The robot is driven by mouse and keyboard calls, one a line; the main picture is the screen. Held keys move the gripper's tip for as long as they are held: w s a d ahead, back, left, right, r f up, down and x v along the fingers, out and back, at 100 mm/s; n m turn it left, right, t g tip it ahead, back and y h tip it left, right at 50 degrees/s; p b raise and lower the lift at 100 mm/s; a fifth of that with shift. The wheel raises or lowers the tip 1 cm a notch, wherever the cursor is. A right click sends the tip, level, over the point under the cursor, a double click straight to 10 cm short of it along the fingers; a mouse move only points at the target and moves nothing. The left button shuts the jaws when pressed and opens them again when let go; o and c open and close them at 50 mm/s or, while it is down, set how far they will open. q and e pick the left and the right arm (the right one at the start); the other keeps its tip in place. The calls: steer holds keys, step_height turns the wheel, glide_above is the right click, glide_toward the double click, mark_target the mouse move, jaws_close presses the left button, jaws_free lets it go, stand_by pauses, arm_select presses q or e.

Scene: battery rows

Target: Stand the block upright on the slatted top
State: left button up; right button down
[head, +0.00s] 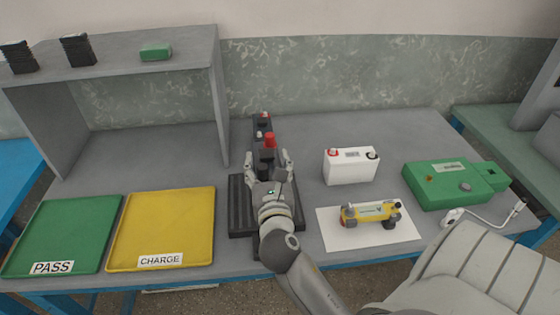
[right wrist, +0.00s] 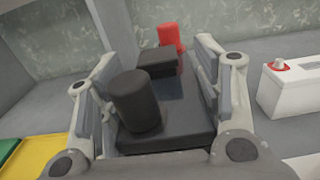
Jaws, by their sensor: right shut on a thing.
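My right gripper (head: 266,161) is shut on a dark block (right wrist: 175,115), its fingers on the block's two sides. The wrist view shows a black round post (right wrist: 135,101) at the near end, a low square cap (right wrist: 157,64) in the middle and a red post (right wrist: 171,38) at the far end. In the head view the block (head: 267,170) is over or at the back of the black slatted top (head: 240,207). My gripper and arm hide part of the slatted top. I cannot tell whether the block touches it. My left gripper is not in view.
Behind the block is a small dark unit (head: 262,126) with a red knob. A white battery (head: 350,170), a yellow toy-like vehicle (head: 368,214) on a white sheet (head: 335,238) and a green case (head: 450,184) stand right. Yellow CHARGE (head: 165,225) and green PASS (head: 68,230) trays lie left, below a grey shelf (head: 115,55).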

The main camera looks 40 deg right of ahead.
steer(key=shift+w+a+f+b, duration=0.1)
steer(key=shift+w+f+b, duration=0.25)
steer(key=shift+w+f, duration=0.65)
step_height(320, 180, down, 3)
steer(key=shift+r+b, duration=0.1)
steer(key=shift+b, duration=0.4)
steer(key=shift+c, duration=1.6)
jaws_free()
steer(key=shift+s+f, duration=0.1)
steer(key=shift+f, duration=0.1)
